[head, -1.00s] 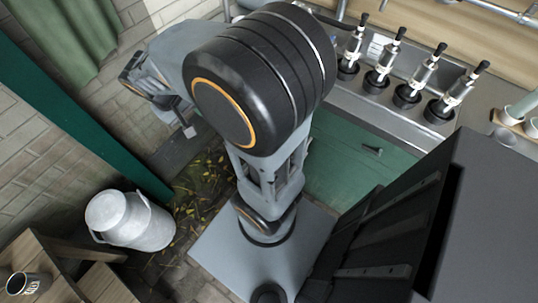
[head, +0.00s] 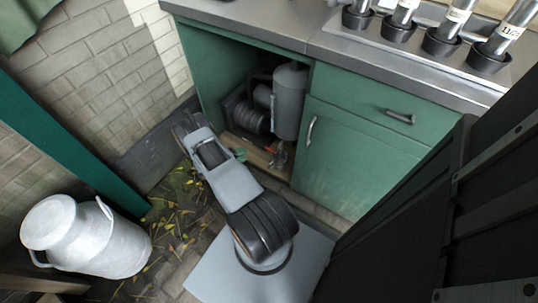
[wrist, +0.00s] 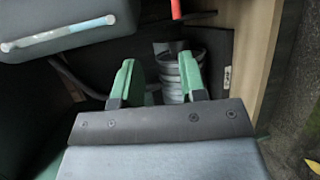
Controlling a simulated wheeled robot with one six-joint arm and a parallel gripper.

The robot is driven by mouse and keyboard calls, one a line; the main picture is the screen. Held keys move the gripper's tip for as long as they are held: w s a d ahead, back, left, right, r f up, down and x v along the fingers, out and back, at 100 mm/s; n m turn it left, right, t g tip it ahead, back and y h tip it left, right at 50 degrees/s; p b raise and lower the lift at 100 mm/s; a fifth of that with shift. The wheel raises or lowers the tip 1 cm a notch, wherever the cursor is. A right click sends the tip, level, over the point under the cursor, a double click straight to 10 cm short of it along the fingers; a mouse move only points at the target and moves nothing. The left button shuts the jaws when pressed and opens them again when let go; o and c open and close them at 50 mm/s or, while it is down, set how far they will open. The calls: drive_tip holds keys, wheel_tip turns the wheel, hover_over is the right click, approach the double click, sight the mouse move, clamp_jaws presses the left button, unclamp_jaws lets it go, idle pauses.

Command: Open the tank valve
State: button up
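A grey tank (head: 289,103) stands upright in the open under-counter cabinet in the head view. A small red part (head: 268,152) and metal fittings (head: 277,158) show low in front of it; I cannot tell which is the valve. In the wrist view a red rod (wrist: 262,14) shows at the top edge, beyond and right of my gripper (wrist: 158,82). My gripper's green fingers are spread, with nothing visible between them. Behind them is a ribbed grey coil or hose (wrist: 184,74). In the head view my gripper is mostly hidden by my arm, low before the cabinet.
The green cabinet (head: 355,155) has a handled door right of the opening and a counter above. Dark coiled equipment (head: 246,115) sits left of the tank. A milk churn (head: 85,235) stands at lower left, by a brick wall. A wooden board (wrist: 262,60) edges the wrist view's right.

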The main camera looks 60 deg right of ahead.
sight(269, 149)
drive_tip(key=shift+h, duration=0.3)
drive_tip(key=f+b+x, duration=0.1)
drive_tip(key=x, duration=0.4)
drive_tip(key=f+b+x, duration=0.1)
drive_tip(key=x, duration=0.4)
drive_tip(key=f+b+x, duration=0.1)
drive_tip(key=b+x, duration=0.1)
drive_tip(key=x, duration=0.3)
drive_tip(key=shift+s+a+f, duration=0.15)
drive_tip(key=shift+s+a, duration=0.1)
drive_tip(key=shift+a, duration=0.15)
drive_tip(key=shift+c, duration=0.3)
clamp_jaws()
